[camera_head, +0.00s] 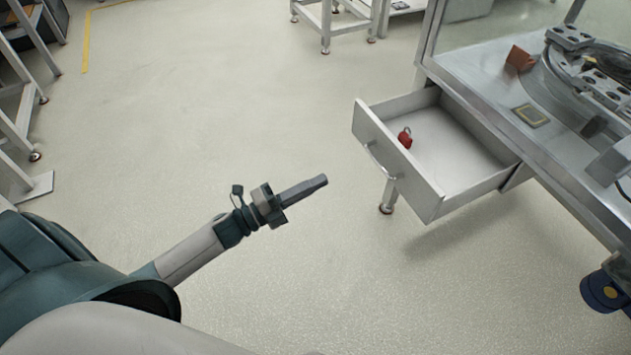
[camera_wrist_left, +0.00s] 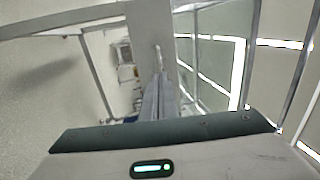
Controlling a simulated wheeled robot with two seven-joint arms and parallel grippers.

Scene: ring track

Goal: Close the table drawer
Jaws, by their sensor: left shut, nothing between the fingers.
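The table drawer (camera_head: 418,190) is pulled well out of the metal table (camera_head: 480,70). Its grey front faces the lower left and carries a bar handle (camera_head: 379,162). A red padlock-like object (camera_head: 405,139) lies inside, close to the front panel. My left gripper (camera_head: 322,181) is shut and empty, to the left of the drawer front, with a gap showing between its fingertips and the handle. In the left wrist view, the shut fingers (camera_wrist_left: 158,98) point towards a grey panel with a handle, seemingly the drawer front (camera_wrist_left: 143,32).
The tabletop bears a curved track (camera_head: 590,85), a brown block (camera_head: 519,59) and a small square plate (camera_head: 531,115). A table leg with a foot (camera_head: 387,205) stands below the drawer. Metal frames (camera_head: 25,110) stand at the left. The floor between is clear.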

